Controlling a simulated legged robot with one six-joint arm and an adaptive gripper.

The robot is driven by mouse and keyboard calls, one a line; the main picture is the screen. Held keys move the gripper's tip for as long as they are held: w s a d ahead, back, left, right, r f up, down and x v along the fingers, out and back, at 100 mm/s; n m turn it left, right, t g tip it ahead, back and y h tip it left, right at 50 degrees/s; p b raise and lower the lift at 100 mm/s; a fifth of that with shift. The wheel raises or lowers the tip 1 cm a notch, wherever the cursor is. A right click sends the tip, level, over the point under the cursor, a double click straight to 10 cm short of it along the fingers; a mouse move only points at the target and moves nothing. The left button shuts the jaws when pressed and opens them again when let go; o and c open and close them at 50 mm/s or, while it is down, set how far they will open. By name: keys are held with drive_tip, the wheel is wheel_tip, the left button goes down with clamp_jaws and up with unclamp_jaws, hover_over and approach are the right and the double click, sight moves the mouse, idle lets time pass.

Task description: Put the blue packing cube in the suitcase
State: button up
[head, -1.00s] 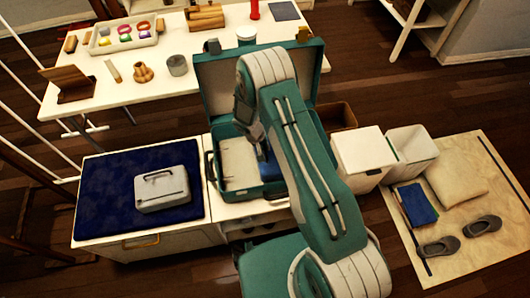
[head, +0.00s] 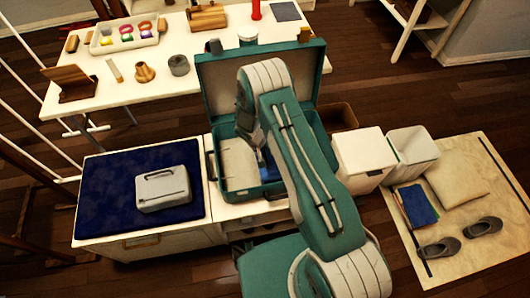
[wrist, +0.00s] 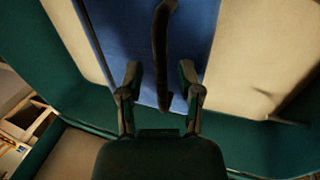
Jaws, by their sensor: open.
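The open teal suitcase (head: 223,194) has a raised lid and a cream interior. The blue packing cube (wrist: 195,38) lies inside it, with a dark handle (wrist: 161,50) showing in the wrist view. In the head view only a small blue part (head: 265,166) shows beside my arm, which hides the rest. My gripper (wrist: 160,75) is open over the cube. In the wrist view its fingers stand on either side of the handle, apart from it. I cannot tell whether the fingertips touch the cube.
A grey-white case (head: 163,189) sits on the navy mat (head: 108,180) left of the suitcase. White bins (head: 364,152) stand to the right. A white table (head: 115,115) with several small items is behind. Shoes (head: 470,236) and a cushion lie on a floor mat.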

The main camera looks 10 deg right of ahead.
drive_tip(key=v, duration=1.2)
drive_tip(key=s+d+r+t+y, duration=0.1)
drive_tip(key=s+d+r, duration=0.15)
drive_tip(key=r, duration=1.05)
drive_tip(key=s+d+r+t, duration=0.1)
drive_tip(key=s+d+r, duration=0.15)
drive_tip(key=r, duration=1.15)
drive_tip(key=s+r+t+y, duration=0.1)
drive_tip(key=s+r, duration=0.3)
drive_tip(key=s, duration=0.3)
drive_tip(key=s+d+r+t, duration=0.1)
drive_tip(key=s+r, duration=0.3)
drive_tip(key=s, duration=0.3)
drive_tip(key=s+r+t+y, duration=0.1)
drive_tip(key=s+r, duration=0.3)
drive_tip(key=s, duration=0.4)
drive_tip(key=shift+d+r+t+y, duration=0.3)
drive_tip(key=shift+r, duration=0.05)
drive_tip(key=shift+s+a, duration=0.1)
drive_tip(key=shift+s, duration=0.05)
